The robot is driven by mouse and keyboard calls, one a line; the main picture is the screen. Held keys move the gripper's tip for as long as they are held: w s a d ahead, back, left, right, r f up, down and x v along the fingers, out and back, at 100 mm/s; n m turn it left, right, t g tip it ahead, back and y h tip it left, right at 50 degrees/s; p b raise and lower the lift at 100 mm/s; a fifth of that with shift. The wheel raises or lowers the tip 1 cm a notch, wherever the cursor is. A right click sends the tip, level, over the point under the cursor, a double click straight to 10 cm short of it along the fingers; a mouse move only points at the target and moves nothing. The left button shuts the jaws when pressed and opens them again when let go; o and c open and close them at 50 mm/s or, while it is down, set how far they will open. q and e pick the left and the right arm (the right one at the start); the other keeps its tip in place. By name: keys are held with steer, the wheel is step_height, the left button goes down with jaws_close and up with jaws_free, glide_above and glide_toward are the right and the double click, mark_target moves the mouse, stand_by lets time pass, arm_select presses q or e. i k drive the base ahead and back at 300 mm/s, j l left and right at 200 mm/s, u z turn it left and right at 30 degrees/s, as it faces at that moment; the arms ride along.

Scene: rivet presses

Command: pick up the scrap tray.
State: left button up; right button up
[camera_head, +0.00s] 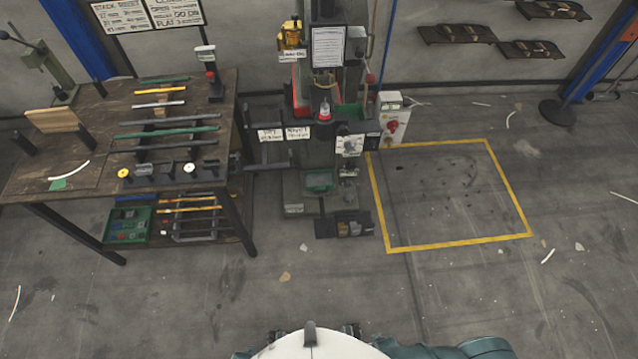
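No tray is plainly marked as the scrap tray. A small green tray (320,181) sits low at the foot of the rivet press (318,100), in the middle of the view. A dark open tray (343,224) with small items in it is on the floor just in front of the press. A green bin (127,225) with small parts stands on the lower shelf of the workbench at left. Neither of my grippers is in view; only parts of my body show at the bottom edge.
A wooden workbench (85,180) with rods and tools stands at left. A yellow-outlined floor area (450,195), empty but for marks and bits, lies right of the press. A post base (557,112) stands at the far right. The floor in front is open, with scattered scraps.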

mark_target(324, 179)
steer(key=u, duration=0.45)
steer(key=i+l+u, duration=0.1)
steer(key=l+u, duration=0.25)
steer(key=l, duration=0.2)
steer(key=l+u, duration=0.75)
steer(key=l, duration=0.35)
